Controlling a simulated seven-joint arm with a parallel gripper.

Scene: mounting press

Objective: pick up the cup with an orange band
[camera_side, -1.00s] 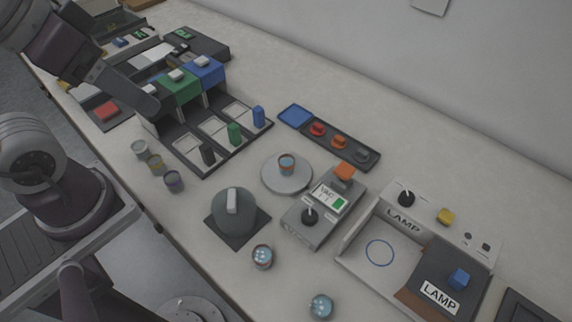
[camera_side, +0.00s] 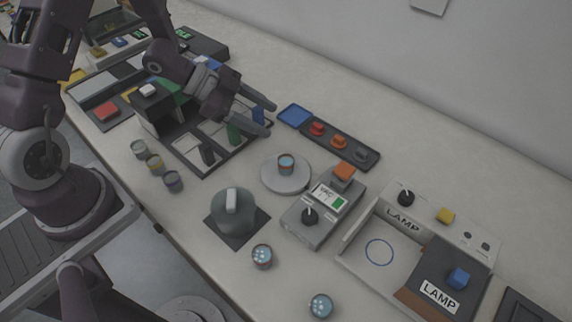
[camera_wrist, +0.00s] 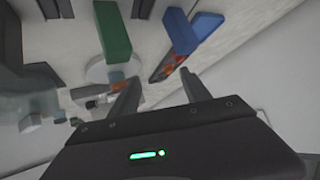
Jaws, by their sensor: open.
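A small cup (camera_side: 286,164) with what looks like an orange band and a bluish top stands upright on a round grey disc (camera_side: 272,181) in the side view. My gripper (camera_side: 271,119) is open and empty, held in the air above and behind the disc, near the slotted rack. It is apart from the cup. In the wrist view the two fingers of my gripper (camera_wrist: 159,77) are spread with nothing between them.
Other cups stand at left (camera_side: 155,163) and in front (camera_side: 262,256). A grey domed press (camera_side: 234,211), a VAC box (camera_side: 323,207) with an orange knob, a lamp tray (camera_side: 380,278) and a knob strip (camera_side: 338,143) surround the disc. Green and blue blocks stand near my fingers.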

